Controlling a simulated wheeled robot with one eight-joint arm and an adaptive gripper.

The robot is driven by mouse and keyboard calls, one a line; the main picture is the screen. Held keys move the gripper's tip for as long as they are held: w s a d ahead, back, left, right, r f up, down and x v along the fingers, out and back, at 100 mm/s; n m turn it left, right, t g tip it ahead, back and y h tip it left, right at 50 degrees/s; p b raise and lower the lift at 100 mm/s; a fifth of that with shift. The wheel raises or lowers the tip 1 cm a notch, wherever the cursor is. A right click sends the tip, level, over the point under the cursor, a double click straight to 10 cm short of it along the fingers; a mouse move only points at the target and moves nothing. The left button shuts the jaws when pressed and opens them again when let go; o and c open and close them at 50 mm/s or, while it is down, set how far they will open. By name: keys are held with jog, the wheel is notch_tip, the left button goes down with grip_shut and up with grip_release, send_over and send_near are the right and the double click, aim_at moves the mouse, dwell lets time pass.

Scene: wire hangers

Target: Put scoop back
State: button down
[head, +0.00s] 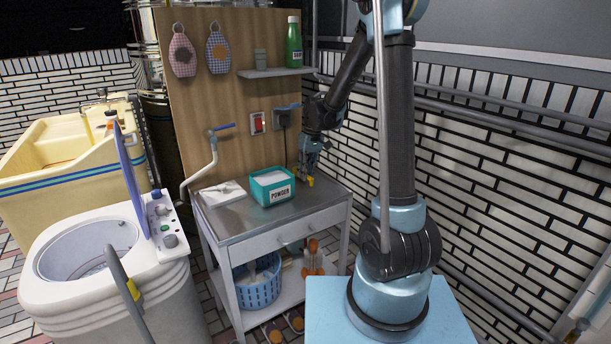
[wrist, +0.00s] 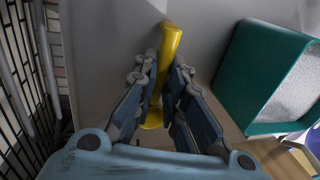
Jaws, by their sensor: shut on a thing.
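The yellow scoop (wrist: 170,42) is between the fingers of my gripper (wrist: 165,75) in the wrist view, and my gripper is shut on it. Part of the scoop is hidden by the fingers. In the head view my gripper (head: 308,165) is at the right rear of the metal table, with a bit of the yellow scoop (head: 309,181) showing at its tips. I cannot tell whether the scoop touches the table. The teal powder box (head: 272,197), filled with white powder, stands left of my gripper; it is at the right in the wrist view (wrist: 250,75).
The metal-topped table (head: 240,220) also holds a white cloth or pad (head: 222,193) at left. A wooden board (head: 240,110) stands behind, with a shelf (head: 275,73), a bent pipe (head: 203,170) and a socket. A white washer (head: 110,240) stands to the left. A blue basket (head: 258,290) is below.

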jog(key=shift+f, duration=0.3)
jog(key=c, duration=1.7)
grip_release()
jog(key=shift+o, duration=0.2)
